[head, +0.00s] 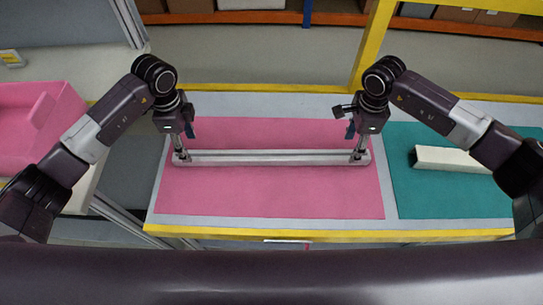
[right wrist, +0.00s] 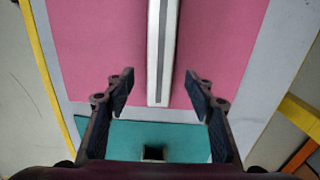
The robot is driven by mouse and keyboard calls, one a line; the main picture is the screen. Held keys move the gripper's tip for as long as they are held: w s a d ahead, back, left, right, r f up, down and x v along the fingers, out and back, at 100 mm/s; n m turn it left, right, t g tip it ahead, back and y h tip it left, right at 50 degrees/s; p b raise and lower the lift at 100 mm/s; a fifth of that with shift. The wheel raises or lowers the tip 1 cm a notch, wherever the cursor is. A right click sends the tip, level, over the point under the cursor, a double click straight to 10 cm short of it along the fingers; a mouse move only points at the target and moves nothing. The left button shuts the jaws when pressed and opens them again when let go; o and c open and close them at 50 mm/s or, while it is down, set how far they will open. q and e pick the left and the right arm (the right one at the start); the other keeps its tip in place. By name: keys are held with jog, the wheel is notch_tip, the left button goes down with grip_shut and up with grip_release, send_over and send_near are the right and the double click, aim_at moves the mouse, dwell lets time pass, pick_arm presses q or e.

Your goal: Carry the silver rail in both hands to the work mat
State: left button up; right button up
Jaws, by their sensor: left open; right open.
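The silver rail (head: 270,158) lies flat on the pink mat (head: 270,195), running left to right in the head view. My left gripper (head: 181,154) is open, pointing down at the rail's left end. My right gripper (head: 359,154) is open, pointing down at the right end. In the right wrist view the rail (right wrist: 161,50) runs up between the two spread fingers (right wrist: 160,85), with a gap on each side. Whether the left fingers touch the rail is too small to tell.
A teal mat (head: 440,195) lies to the right on the same table, bearing a pale rectangular beam (head: 450,159). A pink bin (head: 40,115) stands on a separate surface at far left. The table has yellow edges (head: 330,235). The pink mat in front of the rail is clear.

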aim_at(193, 155)
pick_arm(q)
jog(key=shift+f, duration=2.8)
pick_arm(e)
jog(key=shift+f, duration=2.8)
pick_arm(q)
grip_shut()
pick_arm(e)
grip_shut()
jog(key=shift+r, duration=0.1)
